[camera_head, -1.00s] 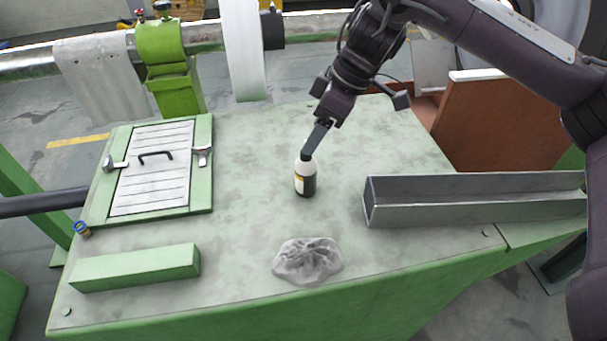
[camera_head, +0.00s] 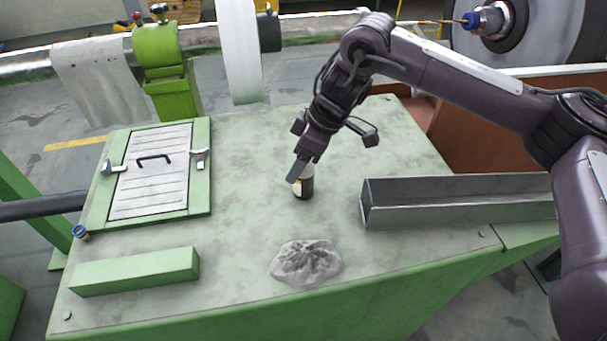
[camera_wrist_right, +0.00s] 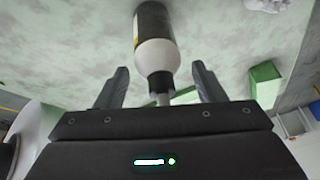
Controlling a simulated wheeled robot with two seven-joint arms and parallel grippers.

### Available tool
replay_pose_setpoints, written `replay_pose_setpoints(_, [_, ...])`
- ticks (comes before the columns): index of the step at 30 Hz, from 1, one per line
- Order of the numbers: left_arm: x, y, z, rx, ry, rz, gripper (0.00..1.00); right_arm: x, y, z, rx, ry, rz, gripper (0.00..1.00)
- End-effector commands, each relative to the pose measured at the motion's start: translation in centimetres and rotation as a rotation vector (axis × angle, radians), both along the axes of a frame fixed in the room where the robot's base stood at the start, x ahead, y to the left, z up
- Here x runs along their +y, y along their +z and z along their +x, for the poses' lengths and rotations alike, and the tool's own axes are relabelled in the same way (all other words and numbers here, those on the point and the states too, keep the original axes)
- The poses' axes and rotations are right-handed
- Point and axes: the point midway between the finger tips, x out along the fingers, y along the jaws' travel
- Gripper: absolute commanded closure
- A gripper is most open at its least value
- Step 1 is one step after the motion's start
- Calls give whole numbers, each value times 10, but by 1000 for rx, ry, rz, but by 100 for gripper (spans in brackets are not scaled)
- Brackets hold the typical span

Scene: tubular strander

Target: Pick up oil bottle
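The oil bottle (camera_head: 304,186) stands upright on the green table, dark-bodied with a white upper part and a pale label. My right gripper (camera_head: 297,178) is over its top in the head view and hides the cap and neck. In the right wrist view, the bottle (camera_wrist_right: 155,45) points its dark cap and thin nozzle toward the palm. The two fingers of my right gripper (camera_wrist_right: 160,85) are spread apart on either side of the bottle's neck and cap, with gaps on both sides. My left gripper is not in view.
A grey metal channel (camera_head: 450,212) lies right of the bottle. A crumpled grey cloth (camera_head: 306,262) lies in front. A green bar (camera_head: 135,270) and a hatch with a black handle (camera_head: 152,185) are on the left. The table (camera_head: 240,220) around the bottle is clear.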

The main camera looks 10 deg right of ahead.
Motion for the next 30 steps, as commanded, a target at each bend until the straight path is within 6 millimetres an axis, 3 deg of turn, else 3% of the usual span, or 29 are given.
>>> replay_pose_setpoints(1, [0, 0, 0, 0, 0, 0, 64, 0, 0, 0, 0, 0, 0, 44])
replay_pose_setpoints(11, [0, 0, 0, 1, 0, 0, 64, 0, 1, 0, -1, 0, 0, 86])
replay_pose_setpoints(23, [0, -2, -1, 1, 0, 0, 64, 0, 10, 1, -3, 0, 2, 86])
replay_pose_setpoints(30, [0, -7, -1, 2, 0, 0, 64, 1, 49, 2, -9, 1, 1, 86])
